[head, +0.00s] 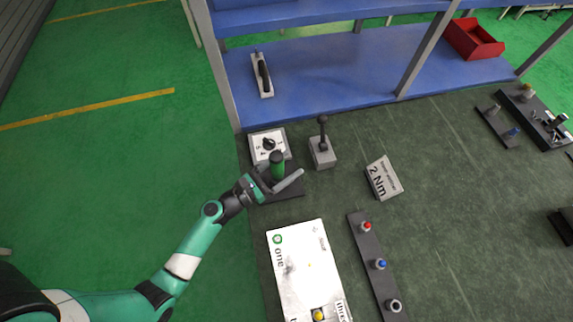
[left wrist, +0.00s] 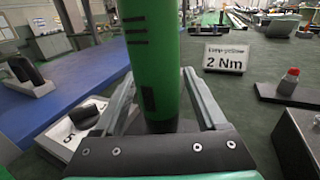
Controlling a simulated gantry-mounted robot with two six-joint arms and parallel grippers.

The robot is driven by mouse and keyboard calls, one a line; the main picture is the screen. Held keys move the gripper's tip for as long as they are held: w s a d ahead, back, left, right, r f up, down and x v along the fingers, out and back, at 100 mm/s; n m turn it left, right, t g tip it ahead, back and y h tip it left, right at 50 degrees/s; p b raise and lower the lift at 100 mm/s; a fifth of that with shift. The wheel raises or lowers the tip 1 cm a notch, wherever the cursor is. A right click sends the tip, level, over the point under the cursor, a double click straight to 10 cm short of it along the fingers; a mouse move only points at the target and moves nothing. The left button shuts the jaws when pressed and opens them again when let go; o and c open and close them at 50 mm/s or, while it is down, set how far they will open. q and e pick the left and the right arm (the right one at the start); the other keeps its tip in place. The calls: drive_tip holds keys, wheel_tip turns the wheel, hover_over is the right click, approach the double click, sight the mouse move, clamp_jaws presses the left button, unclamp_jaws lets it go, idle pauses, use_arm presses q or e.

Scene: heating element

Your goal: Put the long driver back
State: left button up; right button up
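The long driver (head: 278,167), a green cylinder with a dark top, stands upright at a dark base plate (head: 288,192) on the bench's left edge. In the left wrist view the driver (left wrist: 155,60) rises between my left gripper's fingers and leaves the top of the frame. My left gripper (head: 280,179) is around the driver, one finger on each side. The fingers look spread, with small gaps beside the driver. My right gripper is not in view.
A white dial box (head: 268,147) stands just behind the driver, with a grey lever block (head: 322,152) to its right. A 2 Nm sign (head: 383,178), a white case (head: 300,262) and a strip with coloured bits (head: 372,250) lie nearby. A blue shelf (head: 340,70) is behind.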

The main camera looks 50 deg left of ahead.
use_arm(q)
drive_tip(key=shift+r+p, duration=0.3)
drive_tip(key=shift+r, duration=0.05)
drive_tip(key=s+a, duration=0.1)
drive_tip(key=s, duration=1.1)
drive_tip(key=shift+a+f+p, duration=0.2)
drive_tip(key=shift+p, duration=0.2)
